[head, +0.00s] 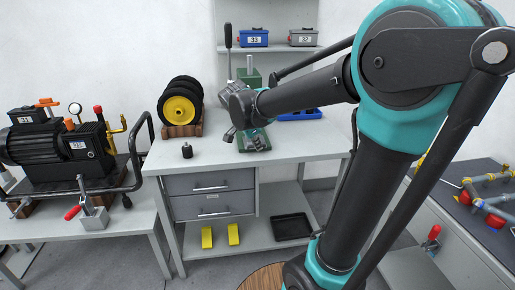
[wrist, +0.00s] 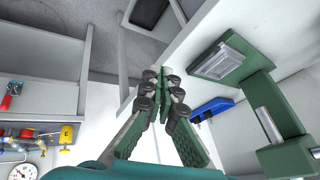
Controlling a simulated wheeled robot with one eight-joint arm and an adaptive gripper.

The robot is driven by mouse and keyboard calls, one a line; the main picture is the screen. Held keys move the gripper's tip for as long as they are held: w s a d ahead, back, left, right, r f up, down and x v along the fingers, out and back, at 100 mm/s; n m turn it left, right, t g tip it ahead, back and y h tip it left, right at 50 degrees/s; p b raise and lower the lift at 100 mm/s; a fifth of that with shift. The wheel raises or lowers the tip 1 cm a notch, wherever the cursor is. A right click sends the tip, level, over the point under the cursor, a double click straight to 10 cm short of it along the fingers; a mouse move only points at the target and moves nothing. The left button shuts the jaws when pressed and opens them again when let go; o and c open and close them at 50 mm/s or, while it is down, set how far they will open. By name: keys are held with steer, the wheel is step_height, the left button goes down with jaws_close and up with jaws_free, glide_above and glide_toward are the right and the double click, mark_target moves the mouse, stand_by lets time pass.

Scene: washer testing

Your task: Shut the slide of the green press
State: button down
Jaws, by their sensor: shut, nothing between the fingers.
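The green press stands on the grey workbench, partly hidden behind my arm in the head view (head: 252,78). Its base (head: 262,139) rests on the bench top. In the wrist view the press (wrist: 284,104) is at the right, with a pale plate (wrist: 218,62) on its base and a silver rod (wrist: 270,125) near its column. I cannot tell clearly how its slide is set. My gripper (head: 229,134) is by the left front side of the press. In the wrist view my gripper (wrist: 163,108) is shut and empty, apart from the press.
Black wheels with a yellow hub (head: 181,107) stand on the bench left of the press, with a small black weight (head: 187,151) in front. A blue tray (head: 299,114) lies behind right. A pump (head: 60,145) stands on the left table; pipework (head: 488,190) is at right.

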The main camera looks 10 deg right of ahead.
steer(key=w+d+f+m, duration=0.1)
steer(key=w+f+m, duration=0.1)
steer(key=w+f, duration=0.4)
steer(key=shift+w+d+m+h, duration=0.2)
steer(key=shift+w+m+h, duration=0.1)
steer(key=shift+w, duration=1.75)
steer(key=w, duration=1.2)
